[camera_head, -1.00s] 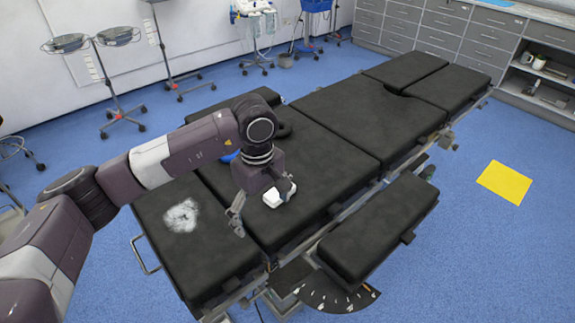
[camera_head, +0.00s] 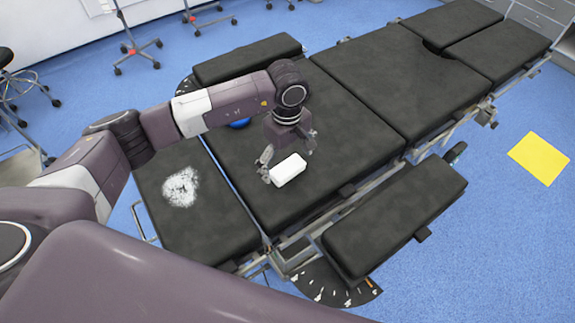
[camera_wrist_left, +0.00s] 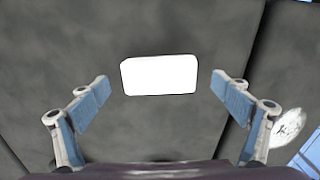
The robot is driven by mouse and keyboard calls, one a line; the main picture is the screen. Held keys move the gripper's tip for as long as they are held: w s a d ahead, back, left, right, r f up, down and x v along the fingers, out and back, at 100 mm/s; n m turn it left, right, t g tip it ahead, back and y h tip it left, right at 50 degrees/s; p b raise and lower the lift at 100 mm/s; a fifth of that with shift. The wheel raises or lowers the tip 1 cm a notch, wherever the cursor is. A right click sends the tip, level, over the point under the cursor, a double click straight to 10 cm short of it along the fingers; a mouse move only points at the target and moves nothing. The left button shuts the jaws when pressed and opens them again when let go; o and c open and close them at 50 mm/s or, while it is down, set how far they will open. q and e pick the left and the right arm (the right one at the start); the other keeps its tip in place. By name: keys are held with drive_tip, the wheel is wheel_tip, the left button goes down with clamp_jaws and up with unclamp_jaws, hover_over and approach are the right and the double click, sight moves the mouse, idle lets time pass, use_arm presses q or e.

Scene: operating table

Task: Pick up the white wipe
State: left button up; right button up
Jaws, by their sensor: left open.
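The white wipe (camera_head: 288,170) is a small white block with rounded corners. It lies on the black operating table, right by my left gripper (camera_head: 287,166) in the head view. In the left wrist view the wipe (camera_wrist_left: 159,75) lies ahead of the fingertips, centred between the two spread fingers of my left gripper (camera_wrist_left: 166,92). The left gripper is open and holds nothing. My right gripper is not in view.
A white powdery patch (camera_head: 181,187) marks the table's near left section. A blue item (camera_head: 239,123) is partly hidden behind my left arm. A padded side section (camera_head: 395,217) flanks the table at the right. A yellow square (camera_head: 541,158) lies on the blue floor.

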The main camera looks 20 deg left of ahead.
sight(287, 167)
use_arm(q)
drive_tip(key=shift+f, duration=0.45)
drive_tip(key=c, duration=1)
drive_tip(key=shift+c, duration=0.2)
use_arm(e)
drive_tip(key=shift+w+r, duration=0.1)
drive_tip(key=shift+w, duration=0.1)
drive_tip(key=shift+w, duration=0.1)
use_arm(q)
drive_tip(key=shift+w+r, duration=0.1)
drive_tip(key=shift+r, duration=0.3)
wheel_tip(287, 167, up, 19)
drive_tip(key=b, duration=0.3)
drive_tip(key=shift+r, duration=0.15)
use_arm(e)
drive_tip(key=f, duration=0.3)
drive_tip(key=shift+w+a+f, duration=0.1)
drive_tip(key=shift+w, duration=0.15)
